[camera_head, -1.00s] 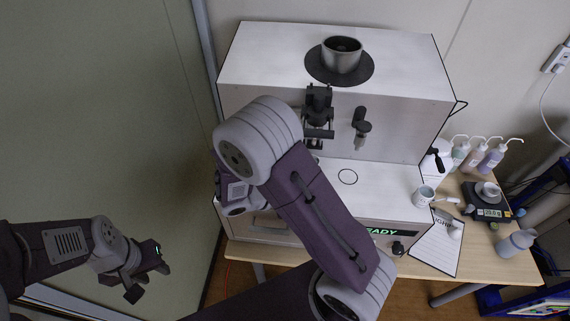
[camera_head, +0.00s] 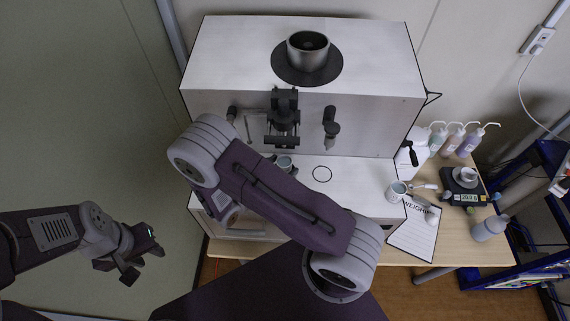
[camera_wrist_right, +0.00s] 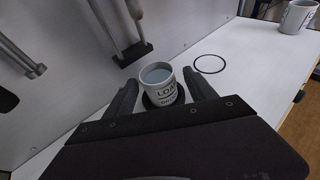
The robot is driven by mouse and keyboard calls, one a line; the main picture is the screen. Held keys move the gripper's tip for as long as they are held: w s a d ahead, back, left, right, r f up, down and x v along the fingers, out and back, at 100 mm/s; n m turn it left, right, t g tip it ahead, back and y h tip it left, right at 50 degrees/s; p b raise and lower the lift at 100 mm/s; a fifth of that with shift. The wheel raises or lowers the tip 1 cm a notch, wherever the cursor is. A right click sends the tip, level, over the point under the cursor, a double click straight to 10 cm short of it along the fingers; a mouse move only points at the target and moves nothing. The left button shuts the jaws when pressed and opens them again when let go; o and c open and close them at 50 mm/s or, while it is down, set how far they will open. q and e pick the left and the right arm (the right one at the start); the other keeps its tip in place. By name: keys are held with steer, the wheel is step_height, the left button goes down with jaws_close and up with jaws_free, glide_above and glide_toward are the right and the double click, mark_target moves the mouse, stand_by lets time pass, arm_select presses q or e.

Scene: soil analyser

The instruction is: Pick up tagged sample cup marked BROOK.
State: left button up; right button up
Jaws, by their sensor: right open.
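The smaller line below is too small to read. My right gripper (camera_wrist_right: 160,80) is open, its fingers on either side of this cup with slim gaps. My left gripper (camera_head: 138,262) looks open and empty, away at left.
The white analyser (camera_head: 240,65) rises behind the deck, with dark fittings (camera_head: 284,118) on its front and a metal pot (camera_head: 307,52) on top. A black ring (camera_head: 322,174) marks the clear deck. A scale (camera_head: 463,190), bottles (camera_head: 465,138) and a sheet (camera_head: 412,235) are at right.

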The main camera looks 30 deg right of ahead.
mark_target(288, 158)
steer(key=p+x, duration=0.1)
steer(key=x, duration=0.1)
steer(key=p+x, duration=0.1)
steer(key=x, duration=0.1)
steer(key=shift+r, duration=0.25)
steer(key=shift+w+d+f+p, duration=0.15)
steer(key=shift+d+p, duration=0.1)
steer(key=shift+p, duration=0.05)
steer(key=shift+w+d+f, duration=0.15)
steer(key=shift+f, duration=0.05)
jaws_close()
steer(key=shift+r, duration=0.1)
steer(key=shift+r+p, duration=0.65)
steer(key=shift+r, duration=0.25)
steer(key=shift+a+f, duration=0.2)
steer(key=shift+a, duration=0.15)
steer(key=s+a, duration=0.2)
steer(key=a, duration=0.3)
steer(key=s+a, duration=0.3)
steer(key=a, duration=0.2)
steer(key=s+a+b, duration=0.1)
steer(key=s+a, duration=0.1)
steer(key=a, duration=0.3)
steer(key=shift+s+a, duration=0.25)
steer(key=shift+a, duration=0.1)
